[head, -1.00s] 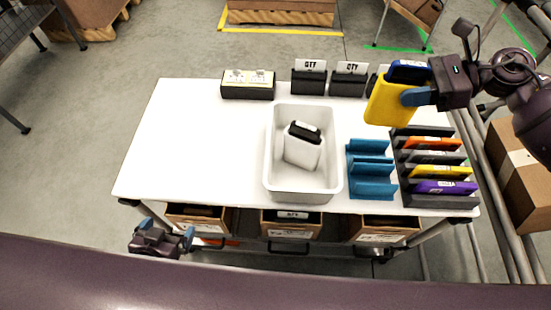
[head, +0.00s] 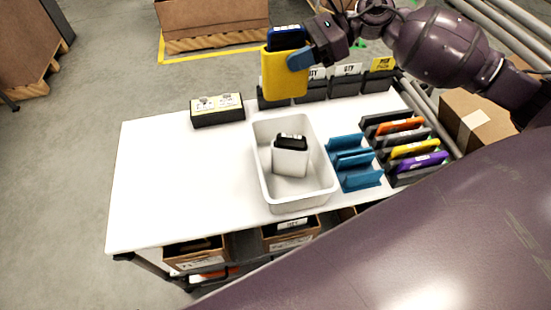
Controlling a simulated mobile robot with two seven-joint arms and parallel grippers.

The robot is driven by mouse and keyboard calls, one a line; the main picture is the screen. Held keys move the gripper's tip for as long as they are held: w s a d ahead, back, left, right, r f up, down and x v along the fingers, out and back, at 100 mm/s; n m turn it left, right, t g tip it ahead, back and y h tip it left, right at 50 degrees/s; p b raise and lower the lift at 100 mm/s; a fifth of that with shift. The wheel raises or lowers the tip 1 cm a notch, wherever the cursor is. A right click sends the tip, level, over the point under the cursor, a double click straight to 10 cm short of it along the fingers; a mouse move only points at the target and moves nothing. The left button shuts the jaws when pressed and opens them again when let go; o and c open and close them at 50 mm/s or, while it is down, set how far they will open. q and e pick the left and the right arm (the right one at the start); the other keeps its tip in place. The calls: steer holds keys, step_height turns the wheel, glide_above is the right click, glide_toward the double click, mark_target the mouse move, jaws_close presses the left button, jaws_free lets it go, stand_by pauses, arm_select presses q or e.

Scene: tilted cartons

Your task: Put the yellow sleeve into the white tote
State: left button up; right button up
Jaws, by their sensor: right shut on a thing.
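The yellow sleeve (head: 284,76) is upright in my right gripper (head: 298,60), with a dark blue item (head: 287,38) sticking out of its top. The gripper is shut on the sleeve and holds it up above the back of the table. The white tote (head: 264,178) stands on the table, in front of and below the sleeve in the picture. Inside the tote is a white sleeve (head: 289,162) with a black item (head: 291,141) in its top. My left gripper is out of view.
A blue rack (head: 352,162) and a dark slotted rack (head: 415,177) with several coloured items stand right of the tote. Dark label holders (head: 346,84) line the back edge, with a black box (head: 217,115) at back left. The table's left part (head: 160,185) is clear.

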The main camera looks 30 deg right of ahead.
step_height(320, 180, down, 20)
steer(key=b, duration=0.2)
steer(key=shift+d+r+b, duration=0.15)
steer(key=shift+b, duration=0.15)
steer(key=shift+f+b, duration=0.3)
steer(key=shift+f, duration=0.2)
steer(key=shift+f, duration=0.1)
